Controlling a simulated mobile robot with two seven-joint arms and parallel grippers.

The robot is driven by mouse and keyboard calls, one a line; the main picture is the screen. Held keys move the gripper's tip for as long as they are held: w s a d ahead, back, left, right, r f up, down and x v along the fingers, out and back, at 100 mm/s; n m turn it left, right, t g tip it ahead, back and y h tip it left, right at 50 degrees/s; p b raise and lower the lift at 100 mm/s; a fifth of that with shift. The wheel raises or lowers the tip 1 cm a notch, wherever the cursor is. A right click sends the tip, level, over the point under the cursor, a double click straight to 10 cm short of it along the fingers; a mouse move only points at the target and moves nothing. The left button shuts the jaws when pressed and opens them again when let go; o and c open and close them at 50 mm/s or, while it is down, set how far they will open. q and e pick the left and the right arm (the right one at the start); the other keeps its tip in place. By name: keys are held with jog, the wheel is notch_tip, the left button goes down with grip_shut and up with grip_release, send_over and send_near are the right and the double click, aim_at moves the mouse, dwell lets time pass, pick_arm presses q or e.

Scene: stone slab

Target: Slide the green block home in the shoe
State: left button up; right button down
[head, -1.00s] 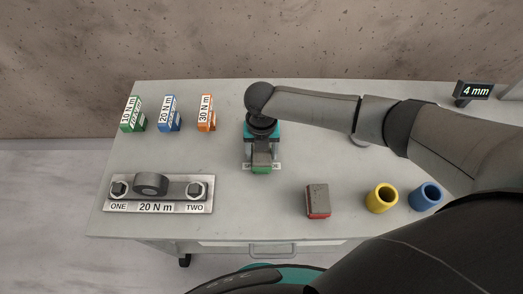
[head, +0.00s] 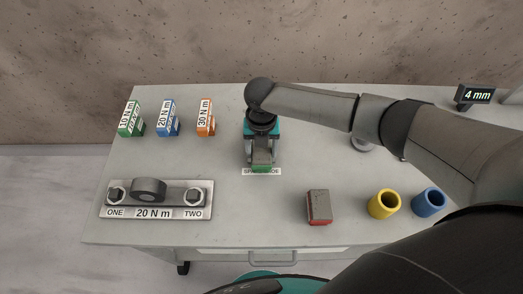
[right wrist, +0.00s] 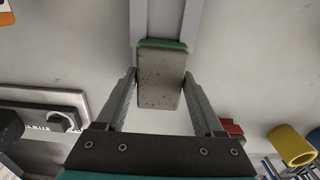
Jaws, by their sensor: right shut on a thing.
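The green block (head: 262,168) has a grey upper face and green lower edges. My right gripper (head: 262,156) is shut on it from both sides. In the right wrist view the block (right wrist: 160,80) sits between the two fingers of the gripper (right wrist: 162,98). Its far green end is at the near end of a pale channel with two side walls, the shoe (right wrist: 191,20). I cannot tell how far the block is inside it. In the head view my gripper and arm hide the shoe. A label (head: 248,172) lies just in front of the block. My left gripper is not in view.
A red block with a grey top (head: 319,205), a yellow cup (head: 384,204) and a blue cup (head: 430,202) stand to the right. A bolted plate (head: 154,199) lies at left. Green (head: 131,120), blue (head: 167,119) and orange (head: 205,118) torque boxes stand behind it.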

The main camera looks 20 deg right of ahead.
jog(key=shift+w+d+b, duration=0.2)
jog(key=shift+w+b, duration=0.25)
jog(key=shift+w, duration=0.2)
jog(key=shift+w+d+b, duration=0.15)
jog(key=shift+w+b, duration=0.25)
jog(key=shift+w, duration=0.25)
dwell(0.7)
jog(key=shift+w+d+b, duration=0.2)
jog(key=shift+w+b, duration=0.35)
jog(key=shift+w, duration=0.05)
jog(key=shift+w+d+b, duration=0.15)
jog(key=shift+w+b, duration=0.4)
jog(key=shift+w, duration=0.05)
jog(key=shift+w+d+b, duration=0.1)
jog(key=shift+w+b, duration=0.2)
jog(key=shift+w, duration=0.05)
jog(key=shift+w+d+b, duration=0.1)
jog(key=shift+w+b, duration=0.2)
jog(key=shift+w, duration=0.05)
grip_release()
jog(key=shift+s, duration=0.1)
notch_tip(320, 180, up, 15)
jog(key=p, duration=0.1)
jog(key=shift+r, duration=0.15)
dwell(0.4)
